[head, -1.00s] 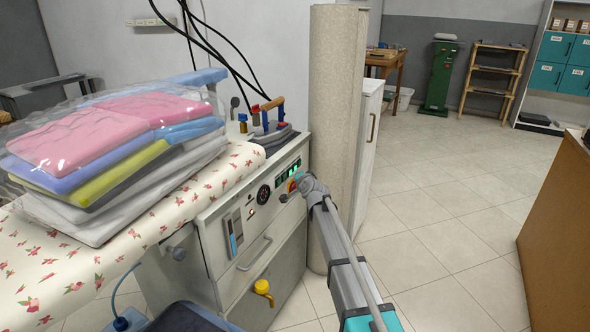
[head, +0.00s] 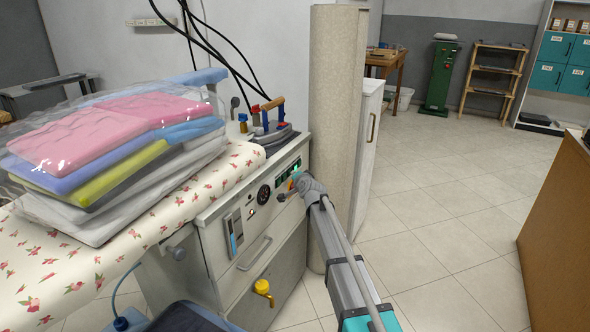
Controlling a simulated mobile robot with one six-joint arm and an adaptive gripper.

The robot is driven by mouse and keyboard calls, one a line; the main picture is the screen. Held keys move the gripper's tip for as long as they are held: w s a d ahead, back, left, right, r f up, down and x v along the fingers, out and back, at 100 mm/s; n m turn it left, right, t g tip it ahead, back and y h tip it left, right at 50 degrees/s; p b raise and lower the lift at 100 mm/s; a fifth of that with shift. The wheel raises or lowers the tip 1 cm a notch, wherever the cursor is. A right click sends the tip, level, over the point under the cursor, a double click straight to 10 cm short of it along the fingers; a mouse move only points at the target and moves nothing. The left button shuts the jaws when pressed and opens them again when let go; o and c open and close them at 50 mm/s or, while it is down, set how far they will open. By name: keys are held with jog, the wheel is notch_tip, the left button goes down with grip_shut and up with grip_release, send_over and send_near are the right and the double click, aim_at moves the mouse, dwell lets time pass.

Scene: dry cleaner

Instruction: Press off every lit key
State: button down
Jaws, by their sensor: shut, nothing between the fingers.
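A dark key strip (head: 284,175) sits high on the front panel of the ironing unit (head: 232,213). A green glow (head: 296,168) shows near its right end; the keys left of it look dark. The keys are too small to tell apart surely. My gripper (head: 284,197) is shut and empty, in front of the panel just below the strip. My wrist is to the right of the strip. I cannot tell whether the fingertips touch the panel.
A round gauge (head: 264,194), a small glowing lamp (head: 251,211) and a yellow valve (head: 263,290) are on the unit. An iron (head: 269,122) and bagged folded laundry (head: 110,155) lie on top. A tall beige roll (head: 335,130) stands close on the right.

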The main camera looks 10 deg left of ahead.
jog(key=shift+d, duration=0.1)
jog(key=shift+s+d, duration=0.2)
jog(key=shift+d, duration=0.2)
jog(key=shift+d, duration=0.15)
jog(key=shift+s+d, duration=0.35)
jog(key=shift+d, duration=0.55)
jog(key=shift+s+d, duration=0.3)
jog(key=shift+d, duration=0.55)
jog(key=shift+s+d, duration=0.35)
jog(key=shift+d, duration=0.55)
jog(key=s+d+f+n+g+h, duration=0.2)
jog(key=s+d+f+g, duration=0.2)
jog(key=s+d, duration=0.4)
jog(key=s+d+f+n+g+h, duration=0.2)
jog(key=s+d+f+g, duration=0.3)
jog(key=s, duration=1.3)
jog(key=s+d+f+n+g+h, duration=0.2)
jog(key=s+d+f+g, duration=0.2)
jog(key=s+d, duration=0.7)
jog(key=s+f, duration=0.1)
jog(key=s, duration=0.2)
jog(key=shift+d+f+g+h, duration=0.15)
jog(key=shift+f+g+h, duration=0.05)
jog(key=shift+g+h, duration=0.2)
